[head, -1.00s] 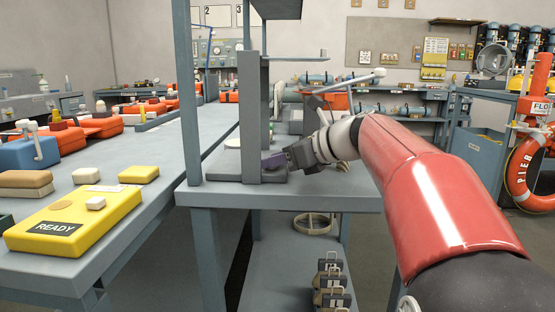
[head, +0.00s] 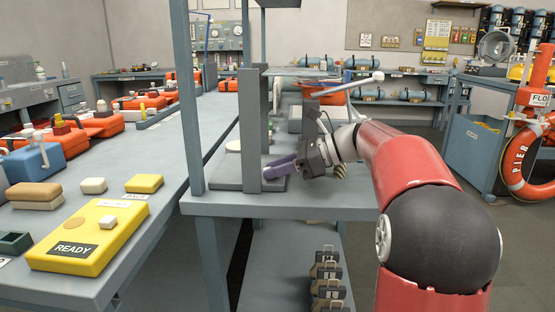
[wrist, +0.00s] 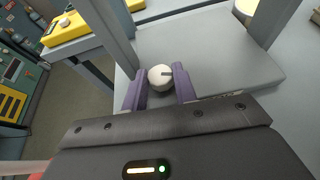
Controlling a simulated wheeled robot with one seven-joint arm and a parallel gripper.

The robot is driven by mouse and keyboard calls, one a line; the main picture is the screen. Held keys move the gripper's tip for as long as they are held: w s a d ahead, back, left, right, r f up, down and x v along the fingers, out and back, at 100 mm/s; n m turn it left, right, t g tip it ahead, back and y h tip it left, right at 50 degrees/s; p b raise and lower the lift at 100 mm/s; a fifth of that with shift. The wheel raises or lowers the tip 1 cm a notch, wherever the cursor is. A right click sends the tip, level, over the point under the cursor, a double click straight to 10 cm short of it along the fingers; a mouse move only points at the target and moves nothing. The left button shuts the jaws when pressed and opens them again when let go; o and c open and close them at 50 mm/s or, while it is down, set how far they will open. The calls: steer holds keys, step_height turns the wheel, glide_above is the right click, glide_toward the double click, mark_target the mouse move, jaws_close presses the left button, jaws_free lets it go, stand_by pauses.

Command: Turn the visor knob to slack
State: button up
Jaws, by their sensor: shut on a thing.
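A round white knob (wrist: 159,75) with a short dark mark on its face sits between the two purple fingers of my gripper (wrist: 158,90) in the wrist view. The mark points to the right in that view. My gripper is shut on the knob. In the head view my gripper (head: 272,172) reaches leftward, low beside a grey upright post (head: 251,125) on a grey base plate (head: 222,182). The knob is hidden there. The base plate also shows in the wrist view (wrist: 205,50). I cannot read any slack marking.
A yellow box marked READY (head: 90,240) lies on the long grey bench (head: 160,200) at left. A tall blue-grey frame upright (head: 187,100) stands left of the post. A white-knobbed lever (head: 376,77) rises behind my wrist. Black weights (head: 326,285) stand below.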

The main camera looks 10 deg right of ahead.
steer(key=o, duration=0.7)
